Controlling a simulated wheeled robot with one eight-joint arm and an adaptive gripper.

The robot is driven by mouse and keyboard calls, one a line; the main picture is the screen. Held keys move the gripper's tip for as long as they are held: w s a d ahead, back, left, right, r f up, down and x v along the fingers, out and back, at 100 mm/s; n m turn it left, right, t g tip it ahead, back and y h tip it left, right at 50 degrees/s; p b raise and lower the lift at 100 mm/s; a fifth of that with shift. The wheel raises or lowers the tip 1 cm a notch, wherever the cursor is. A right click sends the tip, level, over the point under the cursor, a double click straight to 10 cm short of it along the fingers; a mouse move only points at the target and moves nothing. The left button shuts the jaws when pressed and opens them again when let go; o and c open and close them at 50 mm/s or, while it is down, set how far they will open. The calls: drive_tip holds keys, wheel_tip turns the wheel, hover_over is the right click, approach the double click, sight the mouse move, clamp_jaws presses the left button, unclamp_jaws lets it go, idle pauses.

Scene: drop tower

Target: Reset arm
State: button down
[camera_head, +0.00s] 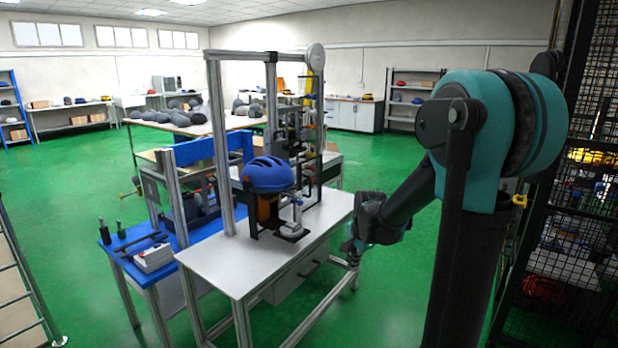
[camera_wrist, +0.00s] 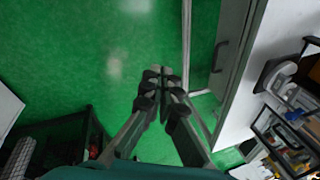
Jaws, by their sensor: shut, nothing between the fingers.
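My arm, teal and dark grey, stands at the right of the head view, bent so its end hangs low to the right of the white table. My gripper (camera_head: 356,250) shows small there, at the table's right edge and apart from the blue helmet. In the wrist view my gripper (camera_wrist: 161,77) has its two dark fingers together at the tips, with nothing between them, above the green floor. The blue helmet (camera_head: 267,174) sits on the drop tower's stand.
The white table (camera_head: 218,257) carries the drop tower's metal frame (camera_head: 220,140). A blue workbench (camera_head: 125,262) with tools stands at its left. A black mesh fence (camera_head: 575,215) is close on the right. Green floor (camera_wrist: 75,50) is free below the gripper.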

drive_tip(key=s+d+f+n, duration=0.2)
drive_tip(key=s+n, duration=0.3)
drive_tip(key=s, duration=0.5)
drive_tip(key=s+d+f+n+t+h, duration=0.1)
drive_tip(key=s+d+f+n, duration=0.1)
drive_tip(key=s+n, duration=0.4)
drive_tip(key=s+d, duration=0.1)
drive_tip(key=s, duration=0.4)
drive_tip(key=shift+s+d, duration=0.2)
